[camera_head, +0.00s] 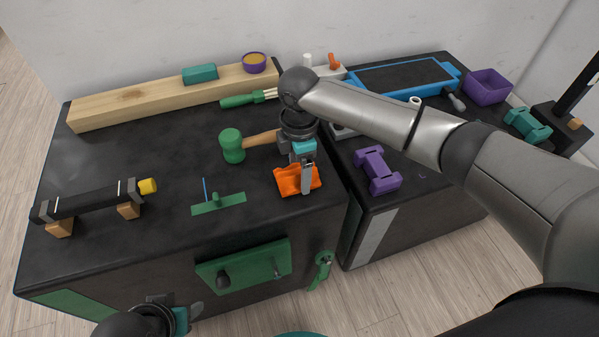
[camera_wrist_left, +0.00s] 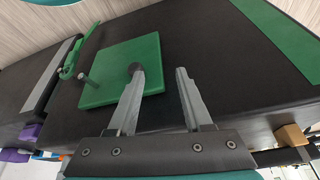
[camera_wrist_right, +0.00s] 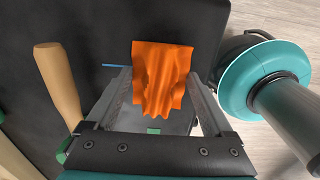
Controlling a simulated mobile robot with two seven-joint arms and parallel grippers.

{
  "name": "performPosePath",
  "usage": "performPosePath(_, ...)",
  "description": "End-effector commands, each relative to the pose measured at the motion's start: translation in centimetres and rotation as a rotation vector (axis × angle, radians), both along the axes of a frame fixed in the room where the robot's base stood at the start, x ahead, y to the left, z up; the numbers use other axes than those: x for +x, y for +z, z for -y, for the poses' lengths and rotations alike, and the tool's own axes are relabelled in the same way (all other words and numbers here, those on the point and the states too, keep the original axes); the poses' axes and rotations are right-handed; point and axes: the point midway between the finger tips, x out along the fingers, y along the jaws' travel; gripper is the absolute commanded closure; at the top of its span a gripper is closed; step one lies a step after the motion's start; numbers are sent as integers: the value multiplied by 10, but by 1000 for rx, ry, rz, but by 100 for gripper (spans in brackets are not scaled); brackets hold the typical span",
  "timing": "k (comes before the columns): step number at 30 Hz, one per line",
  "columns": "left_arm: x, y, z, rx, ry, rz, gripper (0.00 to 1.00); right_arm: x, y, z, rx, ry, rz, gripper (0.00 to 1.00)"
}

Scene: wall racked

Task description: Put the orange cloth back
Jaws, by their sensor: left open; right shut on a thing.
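The orange cloth (camera_head: 290,181) is at the front right of the left dark worktop in the head view. It also shows, creased and draped, between the fingers in the right wrist view (camera_wrist_right: 162,78). My right gripper (camera_head: 306,188) is shut on the cloth from above. I cannot tell whether the cloth touches the worktop. My left gripper (camera_wrist_left: 160,72) is open and empty in front of the cabinet. Its fingers are near a green panel with knobs (camera_wrist_left: 110,80) on the cabinet's front face, which also shows in the head view (camera_head: 245,268).
A green mallet (camera_head: 232,146) lies left of my right gripper. A green T-shaped tool (camera_head: 218,203) and a black bar on wooden blocks (camera_head: 90,202) are further left. A purple dumbbell-shaped thing (camera_head: 377,170) stands on the right worktop. A green hook (camera_head: 322,268) hangs on the cabinet front.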

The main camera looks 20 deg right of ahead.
Motion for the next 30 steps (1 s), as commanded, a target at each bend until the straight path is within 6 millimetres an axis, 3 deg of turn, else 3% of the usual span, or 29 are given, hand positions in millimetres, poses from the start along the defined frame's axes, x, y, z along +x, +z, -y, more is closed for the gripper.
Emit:
performPosePath(6,-2,-18,0,4,-1,-32,50,0,-4,0,-1,-1,0,66)
performPosePath(20,-2,-21,0,4,-1,-32,50,0,-10,0,0,-1,-1,66)
performPosePath(21,-2,-21,0,4,-1,-32,50,0,-10,0,-1,0,0,10)
performPosePath(24,-2,-21,0,4,-2,-32,50,0,-10,0,-1,0,0,0)
performPosePath(30,-2,-21,0,4,-2,-32,50,0,-10,0,-1,-1,0,0)
